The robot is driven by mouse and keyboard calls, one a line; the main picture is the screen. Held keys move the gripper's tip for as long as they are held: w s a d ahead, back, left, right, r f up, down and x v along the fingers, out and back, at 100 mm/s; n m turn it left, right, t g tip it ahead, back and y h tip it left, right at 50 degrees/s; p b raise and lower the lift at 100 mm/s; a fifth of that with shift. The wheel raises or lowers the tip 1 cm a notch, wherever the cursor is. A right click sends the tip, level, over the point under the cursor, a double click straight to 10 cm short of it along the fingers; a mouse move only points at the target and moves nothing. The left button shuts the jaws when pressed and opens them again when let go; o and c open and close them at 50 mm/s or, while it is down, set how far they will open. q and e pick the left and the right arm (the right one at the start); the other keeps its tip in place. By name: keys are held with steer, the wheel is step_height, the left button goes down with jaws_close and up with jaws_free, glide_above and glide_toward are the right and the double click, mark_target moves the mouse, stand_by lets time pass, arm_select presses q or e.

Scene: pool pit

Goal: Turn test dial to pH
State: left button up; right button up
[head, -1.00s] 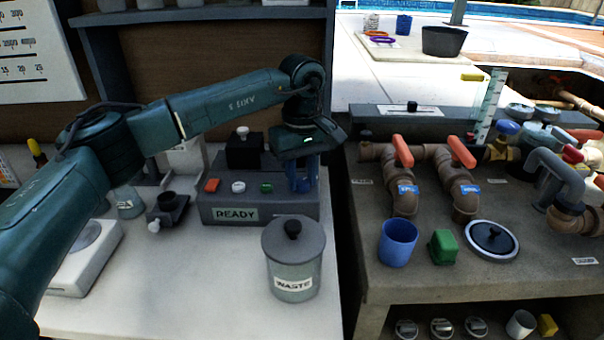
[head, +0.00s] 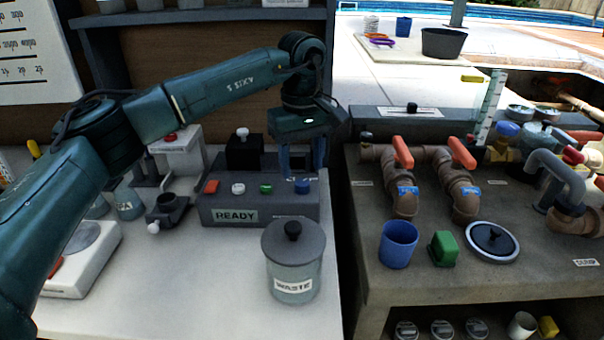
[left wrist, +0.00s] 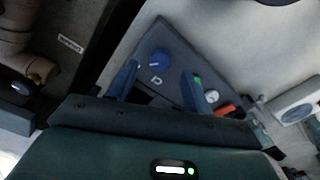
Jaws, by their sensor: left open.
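The blue test dial (head: 302,187) sits at the right end of the grey test unit (head: 264,210), whose front screen reads READY. The dial also shows in the left wrist view (left wrist: 159,62), with a pale pointer line on its top. Small lettering lies beside it, too small to read surely, so I cannot tell which setting it points at. My left gripper (head: 303,170) points down just above the dial, open and empty. In the left wrist view its two blue fingers (left wrist: 158,84) are spread apart, with the dial beyond them. My right gripper is not in view.
Red, white and green buttons (head: 266,188) line the unit's top left of the dial. A black block (head: 243,152) stands behind them. A lidded WASTE jar (head: 293,262) stands in front of the unit. A pipe bench (head: 450,280) lies right, across a gap.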

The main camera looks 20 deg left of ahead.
mark_target(302, 182)
arm_select(q)
step_height(302, 182, up, 10)
steer(key=shift+f, duration=0.2)
steer(key=shift+s, duration=0.1)
